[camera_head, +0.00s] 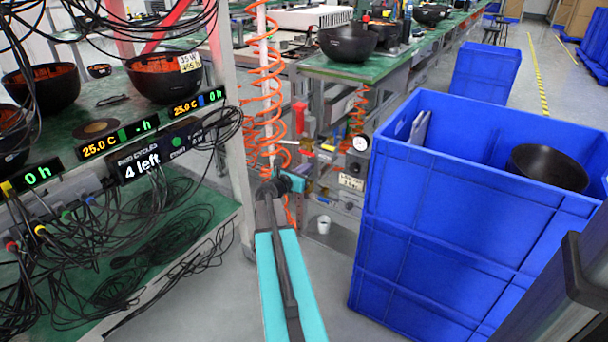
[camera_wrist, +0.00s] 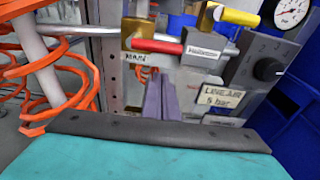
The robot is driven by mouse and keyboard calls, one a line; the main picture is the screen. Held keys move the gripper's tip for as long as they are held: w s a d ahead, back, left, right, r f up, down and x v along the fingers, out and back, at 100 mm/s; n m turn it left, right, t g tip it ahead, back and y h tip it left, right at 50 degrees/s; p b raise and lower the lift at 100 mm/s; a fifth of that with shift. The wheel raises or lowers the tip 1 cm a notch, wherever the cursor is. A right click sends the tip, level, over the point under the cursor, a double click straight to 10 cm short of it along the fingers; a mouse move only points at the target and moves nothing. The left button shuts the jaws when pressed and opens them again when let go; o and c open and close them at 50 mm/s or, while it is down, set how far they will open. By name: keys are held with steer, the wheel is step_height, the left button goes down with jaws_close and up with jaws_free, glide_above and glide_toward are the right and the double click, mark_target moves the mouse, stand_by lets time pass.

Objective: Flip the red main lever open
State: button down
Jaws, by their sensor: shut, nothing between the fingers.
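The red main lever (camera_wrist: 156,46) lies roughly level across the upper middle of the wrist view, pointing right from a brass valve body (camera_wrist: 138,32). A small label sits below its left end. My gripper (camera_wrist: 159,98) shows in the wrist view as two purple-grey fingers pressed together, with nothing between them. The fingertips appear just below the red lever in the picture; I cannot tell whether they touch it. In the head view my gripper (camera_head: 272,182) reaches towards the air panel, and I cannot pick out the lever surely there.
A yellow lever (camera_wrist: 238,16), a black knob (camera_wrist: 268,70), a gauge (camera_wrist: 291,12) and a line air label (camera_wrist: 222,97) are right of the red lever. Orange coiled hose (camera_wrist: 62,85) hangs close left. Blue crates (camera_head: 440,210) stand right; a cabled rack (camera_head: 215,110) stands left.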

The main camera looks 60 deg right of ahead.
steer(key=shift+a+r+b, duration=0.2)
steer(key=shift+r, duration=0.6)
steer(key=shift+a+r+b, duration=0.15)
steer(key=shift+r, duration=0.6)
steer(key=shift+r, duration=0.1)
steer(key=shift+p, duration=0.4)
